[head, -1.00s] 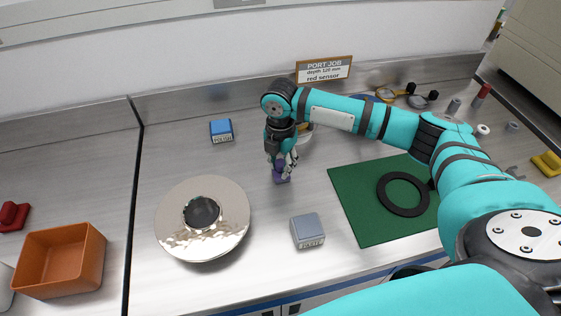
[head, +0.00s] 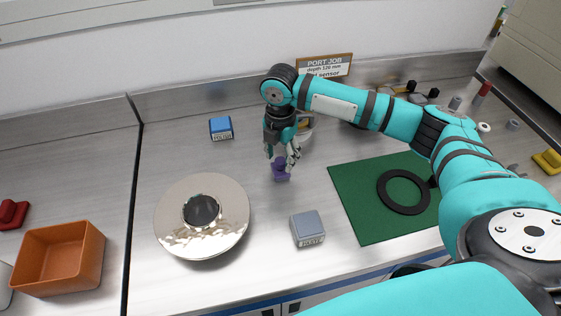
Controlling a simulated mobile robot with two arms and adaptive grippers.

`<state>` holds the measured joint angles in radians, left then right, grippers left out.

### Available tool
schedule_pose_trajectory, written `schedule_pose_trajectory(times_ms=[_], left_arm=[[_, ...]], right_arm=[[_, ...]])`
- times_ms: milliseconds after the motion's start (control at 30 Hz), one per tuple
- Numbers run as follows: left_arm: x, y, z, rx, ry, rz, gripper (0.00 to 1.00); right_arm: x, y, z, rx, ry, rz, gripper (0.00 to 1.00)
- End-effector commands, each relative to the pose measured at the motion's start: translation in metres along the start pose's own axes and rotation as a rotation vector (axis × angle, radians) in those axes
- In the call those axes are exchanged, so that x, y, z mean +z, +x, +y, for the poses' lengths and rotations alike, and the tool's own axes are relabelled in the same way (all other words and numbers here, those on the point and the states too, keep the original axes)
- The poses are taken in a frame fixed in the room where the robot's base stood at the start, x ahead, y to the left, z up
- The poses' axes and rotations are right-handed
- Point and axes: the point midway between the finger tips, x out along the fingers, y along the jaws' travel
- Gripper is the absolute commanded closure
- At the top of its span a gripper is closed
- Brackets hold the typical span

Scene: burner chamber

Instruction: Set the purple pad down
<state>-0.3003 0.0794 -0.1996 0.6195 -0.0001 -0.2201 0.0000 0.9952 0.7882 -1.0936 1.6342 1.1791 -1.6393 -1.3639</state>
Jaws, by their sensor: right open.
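The small purple pad (head: 281,172) rests on the steel worktop, between the round shiny flange and the green mat. My right gripper (head: 282,158) is just above and around the top of the pad, with its fingers spread apart. The fingers partly overlap the pad's upper part in the head view, and I cannot tell whether any finger touches it. My left gripper is not in view.
A shiny round flange (head: 226,234) with a dark centre stands left of the pad. A blue block (head: 221,128) is behind, a grey block (head: 307,228) in front. A green mat (head: 357,222) carries a black ring (head: 384,196). An orange bin (head: 92,262) is far left.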

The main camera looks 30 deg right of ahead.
Motion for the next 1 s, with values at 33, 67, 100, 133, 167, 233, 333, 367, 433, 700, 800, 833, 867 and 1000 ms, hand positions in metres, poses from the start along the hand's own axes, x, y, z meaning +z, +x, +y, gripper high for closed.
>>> schedule_pose_trajectory(times_ms=[33,67,100,133,167,233,333,367,433,700,800,833,867,1000], left_arm=[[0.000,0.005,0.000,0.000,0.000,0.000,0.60],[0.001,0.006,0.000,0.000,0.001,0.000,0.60],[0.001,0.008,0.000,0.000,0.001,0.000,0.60],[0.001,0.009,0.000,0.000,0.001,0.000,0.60],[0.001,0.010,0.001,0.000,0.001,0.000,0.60],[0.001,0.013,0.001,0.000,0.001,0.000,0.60],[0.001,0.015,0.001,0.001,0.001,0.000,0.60],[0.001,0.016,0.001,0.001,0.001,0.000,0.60],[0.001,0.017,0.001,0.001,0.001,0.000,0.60],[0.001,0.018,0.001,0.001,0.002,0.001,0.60],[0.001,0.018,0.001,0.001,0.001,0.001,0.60],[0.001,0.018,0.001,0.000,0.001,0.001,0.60],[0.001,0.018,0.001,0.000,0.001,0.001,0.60],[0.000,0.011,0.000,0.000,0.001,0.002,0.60]], right_arm=[[0.001,-0.010,0.001,0.005,0.000,-0.002,0.50],[0.001,-0.017,0.001,0.005,0.000,-0.003,0.50],[0.000,-0.026,0.001,0.005,-0.001,-0.002,0.50],[0.000,-0.033,0.002,0.005,0.000,-0.002,0.50],[0.001,-0.039,0.001,0.005,0.001,-0.002,0.50],[0.000,-0.054,0.001,0.004,0.000,-0.002,0.50],[0.000,-0.072,0.001,0.004,0.000,-0.001,0.50],[0.000,-0.076,0.001,0.002,0.000,-0.001,0.50],[0.000,-0.085,0.001,0.001,0.001,-0.001,0.50],[0.000,-0.097,0.000,-0.002,0.001,0.001,0.50],[0.000,-0.097,0.000,-0.002,0.001,0.001,0.50],[0.000,-0.097,0.000,-0.001,0.001,0.001,0.50],[0.000,-0.097,0.000,-0.001,0.001,0.001,0.50],[0.000,-0.103,0.000,-0.001,0.001,0.001,0.50]])
